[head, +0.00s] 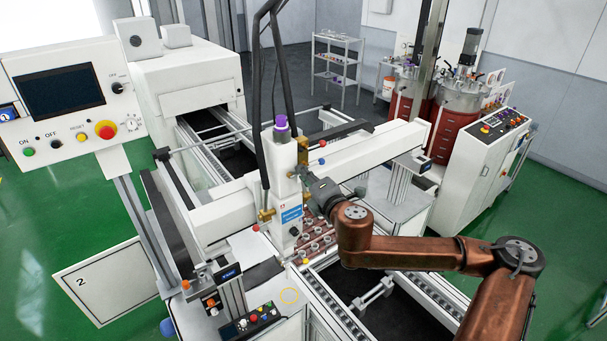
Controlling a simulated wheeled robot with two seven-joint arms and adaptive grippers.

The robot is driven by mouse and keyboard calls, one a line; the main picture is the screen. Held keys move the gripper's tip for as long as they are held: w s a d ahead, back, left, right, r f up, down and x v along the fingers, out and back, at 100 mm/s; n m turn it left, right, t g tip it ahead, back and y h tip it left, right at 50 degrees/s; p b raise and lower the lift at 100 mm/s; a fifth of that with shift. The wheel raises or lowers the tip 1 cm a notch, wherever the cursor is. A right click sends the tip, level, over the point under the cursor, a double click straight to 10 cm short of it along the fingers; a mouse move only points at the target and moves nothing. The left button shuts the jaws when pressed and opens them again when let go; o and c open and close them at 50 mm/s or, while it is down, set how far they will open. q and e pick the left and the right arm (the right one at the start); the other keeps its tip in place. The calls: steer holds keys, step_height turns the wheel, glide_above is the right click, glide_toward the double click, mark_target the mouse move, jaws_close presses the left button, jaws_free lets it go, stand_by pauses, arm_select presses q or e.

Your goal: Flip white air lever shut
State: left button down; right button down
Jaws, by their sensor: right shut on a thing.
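The white dispensing head (287,185) stands upright on the gantry and carries brass fittings and small coloured levers. My right gripper (309,201) reaches in from the right and is at the right side of this head, beside a brass fitting. It is shut on a small part there, which seems to be the white air lever. The lever is hidden by the fingers, so its angle cannot be told. My left gripper is not in view.
The white gantry beam (365,160) runs behind my right gripper. Black hoses (256,100) hang down to the head. A tray with several small round parts (318,231) lies below. A control panel (75,95) stands at left, and a button box (250,321) in front.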

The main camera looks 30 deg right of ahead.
steer(key=shift+d+f+m, duration=0.1)
steer(key=shift+f+m, duration=0.15)
steer(key=shift+m, duration=0.25)
steer(key=c, duration=2.3)
jaws_free()
steer(key=o, duration=0.5)
steer(key=shift+s, duration=0.2)
steer(key=shift+c, duration=0.2)
steer(key=shift+w, duration=0.1)
